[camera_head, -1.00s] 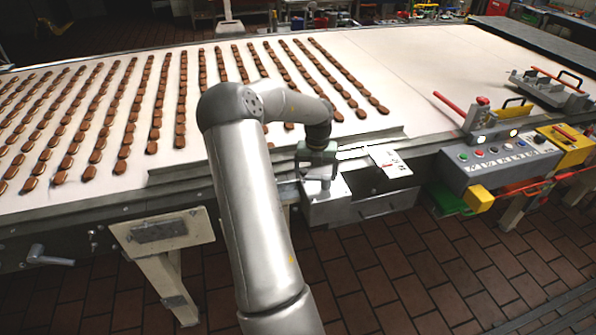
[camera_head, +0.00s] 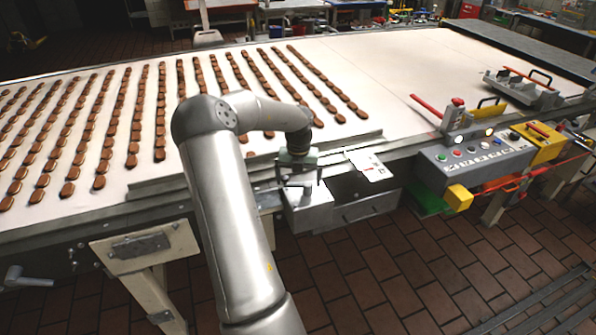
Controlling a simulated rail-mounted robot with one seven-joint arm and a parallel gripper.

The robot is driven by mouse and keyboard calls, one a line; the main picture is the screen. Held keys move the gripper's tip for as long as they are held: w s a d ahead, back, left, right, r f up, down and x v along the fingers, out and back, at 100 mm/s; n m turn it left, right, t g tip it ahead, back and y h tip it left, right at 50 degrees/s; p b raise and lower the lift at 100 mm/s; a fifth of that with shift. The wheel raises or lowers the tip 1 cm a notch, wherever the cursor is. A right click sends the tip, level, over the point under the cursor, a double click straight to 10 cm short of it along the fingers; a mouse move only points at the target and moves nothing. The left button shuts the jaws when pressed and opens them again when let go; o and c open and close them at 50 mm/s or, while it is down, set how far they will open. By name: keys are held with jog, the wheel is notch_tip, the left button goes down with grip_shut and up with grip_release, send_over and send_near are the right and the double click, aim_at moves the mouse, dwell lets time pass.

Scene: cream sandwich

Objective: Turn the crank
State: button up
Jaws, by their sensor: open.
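A grey crank-like handle (camera_head: 22,277) sticks out from the front side of the conveyor table at the far left edge of the view. My gripper (camera_head: 299,184) is at the middle of the view, pointing down over a grey metal box (camera_head: 309,213) at the table's front edge. It is open, and I see nothing held in it. The fingertips are small and dark, so I cannot tell whether they touch the box. My gripper is well to the right of the handle and apart from it.
The white conveyor (camera_head: 385,75) carries many rows of brown biscuits on its left half. A grey control panel (camera_head: 475,160) with buttons and a red lever (camera_head: 428,106) stand at the right. A white card (camera_head: 370,165) lies near my gripper.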

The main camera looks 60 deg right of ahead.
aim_at(299, 183)
notch_tip(299, 183, up, 18)
jog(key=b, duration=0.2)
jog(key=shift+f, duration=0.25)
